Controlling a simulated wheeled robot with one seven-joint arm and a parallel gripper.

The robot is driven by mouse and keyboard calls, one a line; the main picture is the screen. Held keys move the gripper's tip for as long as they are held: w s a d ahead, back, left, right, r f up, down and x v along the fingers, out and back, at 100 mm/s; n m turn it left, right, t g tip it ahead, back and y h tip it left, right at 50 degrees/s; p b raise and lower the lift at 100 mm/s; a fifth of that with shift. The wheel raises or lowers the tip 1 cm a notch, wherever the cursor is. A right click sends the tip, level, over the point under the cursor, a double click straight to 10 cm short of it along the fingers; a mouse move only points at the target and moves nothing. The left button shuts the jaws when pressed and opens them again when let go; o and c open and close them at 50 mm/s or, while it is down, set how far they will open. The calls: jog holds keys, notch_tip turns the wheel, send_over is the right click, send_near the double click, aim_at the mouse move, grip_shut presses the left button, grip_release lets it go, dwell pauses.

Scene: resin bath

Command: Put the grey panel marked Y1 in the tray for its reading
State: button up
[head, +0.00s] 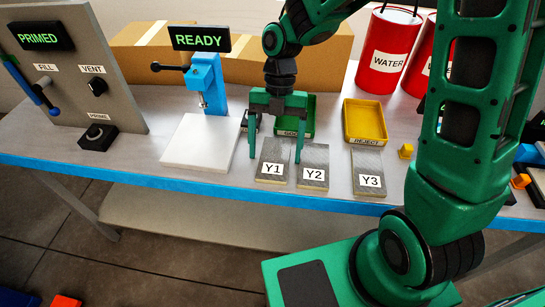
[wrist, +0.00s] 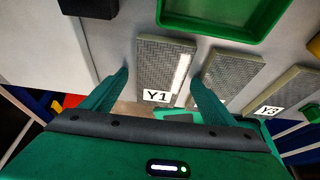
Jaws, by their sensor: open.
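The grey panel marked Y1 (head: 279,153) lies flat on the table, left of the panels marked Y2 (head: 314,160) and Y3 (head: 367,165). Y1 also shows in the wrist view (wrist: 165,62), between my fingers, with a pale strip along its right side. My gripper (head: 275,160) is open, with one finger on each side of Y1 and nothing held. I cannot tell how high the fingertips are above the table. The green tray (head: 309,112), its label partly hidden by my gripper, stands behind the panels. The yellow tray labelled REJECT (head: 366,139) stands behind Y3.
A blue press-like device (head: 206,82) with a READY display (head: 200,39) stands left, by a white slab (head: 201,143). A grey control panel (head: 80,65) reads PRIMED. Red WATER buckets (head: 389,50) stand at the back right.

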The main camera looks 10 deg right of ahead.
jog(key=c, duration=1.3)
jog(key=shift+r, duration=0.2)
